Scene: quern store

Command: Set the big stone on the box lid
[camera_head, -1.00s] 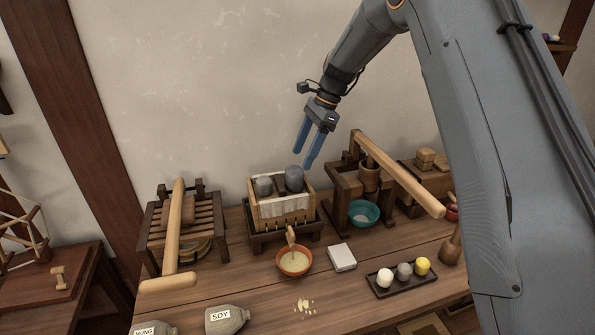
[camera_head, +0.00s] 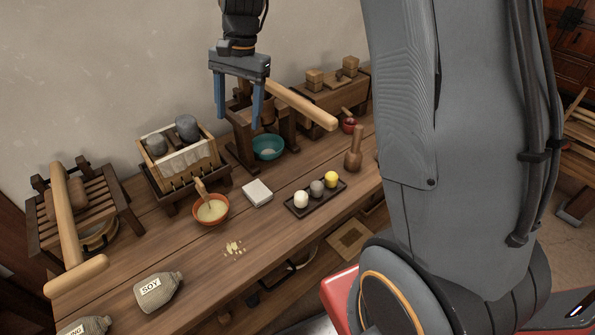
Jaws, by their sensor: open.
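The big stone (camera_head: 187,127), dark grey and rounded, stands at the back right of a wooden box (camera_head: 166,182) lined with white cloth. A smaller grey stone (camera_head: 156,145) is to its left. The lid under the stones is hardly visible, so I cannot tell exactly how the big stone rests. My gripper (camera_head: 238,120) hangs fingers down, open and empty, to the right of the big stone and apart from it. Its blue fingers show in front of a wooden lever frame.
The lever frame's long beam (camera_head: 303,106) slants beside my gripper. A teal bowl (camera_head: 268,153), an orange bowl (camera_head: 211,222), a white block (camera_head: 257,193) and a dark tray (camera_head: 332,193) with coloured balls stand on the table. A slatted rack (camera_head: 111,196) is left of the box.

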